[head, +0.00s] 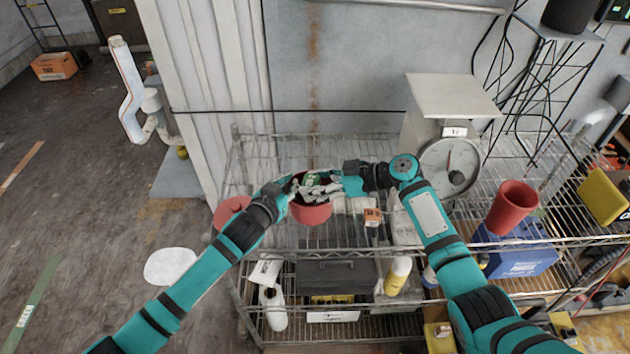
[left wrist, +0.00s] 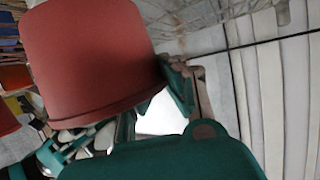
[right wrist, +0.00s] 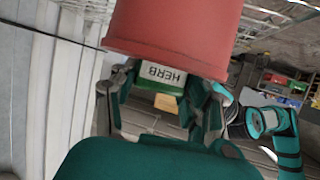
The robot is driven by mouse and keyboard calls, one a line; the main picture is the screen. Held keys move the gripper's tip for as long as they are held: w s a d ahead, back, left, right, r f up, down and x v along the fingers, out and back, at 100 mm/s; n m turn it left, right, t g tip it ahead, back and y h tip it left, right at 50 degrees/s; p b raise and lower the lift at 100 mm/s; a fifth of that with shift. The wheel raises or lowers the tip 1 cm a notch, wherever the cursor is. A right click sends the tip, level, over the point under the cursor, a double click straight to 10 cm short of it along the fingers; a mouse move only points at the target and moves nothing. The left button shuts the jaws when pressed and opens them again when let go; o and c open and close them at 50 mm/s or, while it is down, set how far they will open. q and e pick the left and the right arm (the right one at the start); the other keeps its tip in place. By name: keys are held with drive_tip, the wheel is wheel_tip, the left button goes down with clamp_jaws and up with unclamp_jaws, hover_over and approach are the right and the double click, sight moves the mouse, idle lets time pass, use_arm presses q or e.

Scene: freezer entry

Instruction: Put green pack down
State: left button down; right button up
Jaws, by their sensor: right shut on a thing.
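The green pack shows in the right wrist view (right wrist: 163,77) with a white "HERB" label. It is between the fingers of my right gripper (right wrist: 165,105), which is shut on it. In the head view the green pack (head: 311,179) is small and partly hidden at the mouth of a red pot (head: 310,213). My right gripper (head: 328,188) reaches in from the right there. My left gripper (head: 287,194) is at the pot's left side. In the left wrist view its fingers (left wrist: 155,108) are apart with a bright gap between them, beside a large red pot wall (left wrist: 90,55).
Another red pot (head: 229,210) stands at the shelf's left end. Bottles and a dark case (head: 335,276) are lower down.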

drive_tip(key=shift+f, duration=0.15)
drive_tip(key=o, duration=1.2)
drive_tip(key=shift+r, duration=0.4)
drive_tip(key=v, duration=1.2)
drive_tip(key=shift+r, duration=0.3)
use_arm(q)
drive_tip(key=c, duration=1.4)
unclamp_jaws()
